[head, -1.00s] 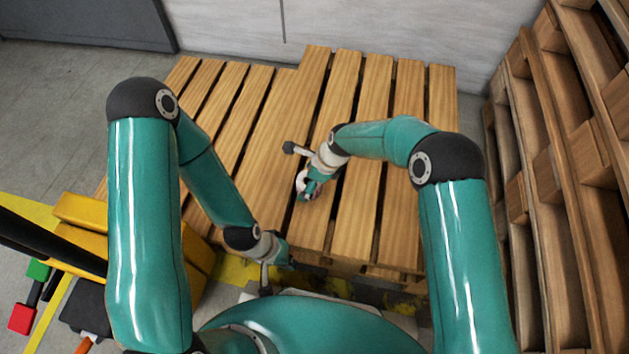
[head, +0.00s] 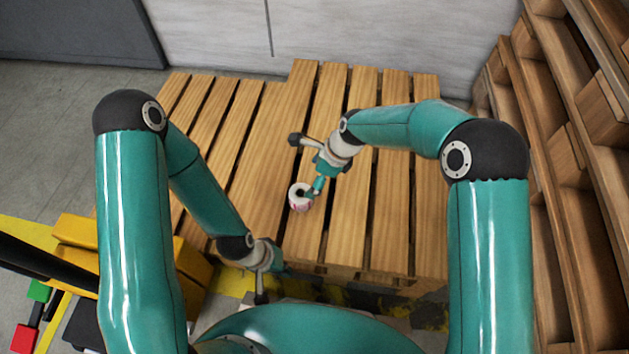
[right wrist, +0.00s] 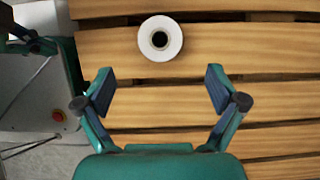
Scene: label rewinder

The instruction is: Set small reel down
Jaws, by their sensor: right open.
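The small reel (head: 301,204), white with a dark core and some pink on its side, rests on the wooden slats of the pallet (head: 236,143) near its front. In the right wrist view the reel (right wrist: 148,40) stands with its hole facing up, ahead of the fingertips. My right gripper (head: 315,186) is just up and right of the reel; in the wrist view its fingers (right wrist: 160,86) are wide apart with nothing between them. My left gripper (head: 281,270) is low, off the pallet's front edge, and its fingers are too small to read.
Stacked wooden pallets (head: 570,150) rise at the right. A grey wall (head: 370,40) stands behind. Yellow equipment (head: 80,235) is at the lower left, with a green and red box (head: 28,335) on the floor. The slats left of the reel are clear.

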